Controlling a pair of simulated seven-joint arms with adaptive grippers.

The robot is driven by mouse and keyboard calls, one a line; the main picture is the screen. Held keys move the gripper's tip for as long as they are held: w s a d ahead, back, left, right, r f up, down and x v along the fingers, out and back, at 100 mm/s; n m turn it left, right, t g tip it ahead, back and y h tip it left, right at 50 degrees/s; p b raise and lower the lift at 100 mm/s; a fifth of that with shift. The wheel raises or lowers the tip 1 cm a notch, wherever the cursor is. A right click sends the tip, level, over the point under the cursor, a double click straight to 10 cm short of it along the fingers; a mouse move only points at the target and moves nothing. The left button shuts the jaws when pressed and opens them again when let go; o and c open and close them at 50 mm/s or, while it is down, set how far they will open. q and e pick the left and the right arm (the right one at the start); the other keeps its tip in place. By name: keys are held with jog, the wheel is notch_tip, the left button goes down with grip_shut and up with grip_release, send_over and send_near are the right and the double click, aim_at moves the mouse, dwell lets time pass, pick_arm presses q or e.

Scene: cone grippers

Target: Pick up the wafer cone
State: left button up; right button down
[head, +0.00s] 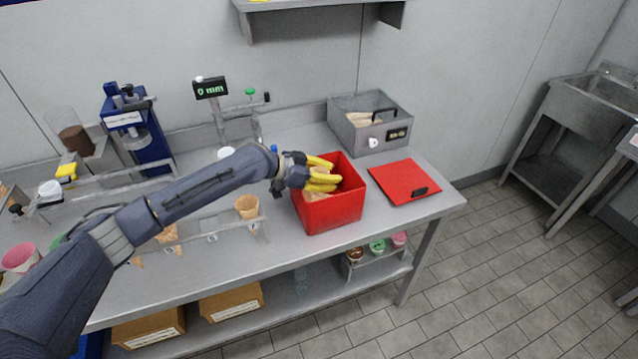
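My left gripper (332,172), with yellow fingers, reaches over the red bin (333,215) from the left. Its fingers are spread with a gap between them, and I see nothing held in it. Some tan wafer pieces (316,196) show low in the bin beneath the fingers; the fingers and bin wall hide most of them. A wafer cone (247,207) stands upright in a metal rack left of the bin. Another tan cone (168,233) stands further left, partly covered by my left arm. My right gripper is out of view.
A grey metal box (370,137) with tan contents stands behind the bin. A red flat panel with a black handle (403,183) lies to its right. Free counter lies in front of the rack.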

pick_arm(q)
jog(key=c, duration=0.3)
jog(key=shift+c, duration=0.3)
jog(key=shift+r, duration=0.1)
notch_tip(320, 180, up, 20)
dwell(0.7)
jog(key=f, duration=1.6)
jog(key=shift+d, duration=0.2)
jog(key=shift+c, duration=0.2)
jog(key=shift+w, duration=0.1)
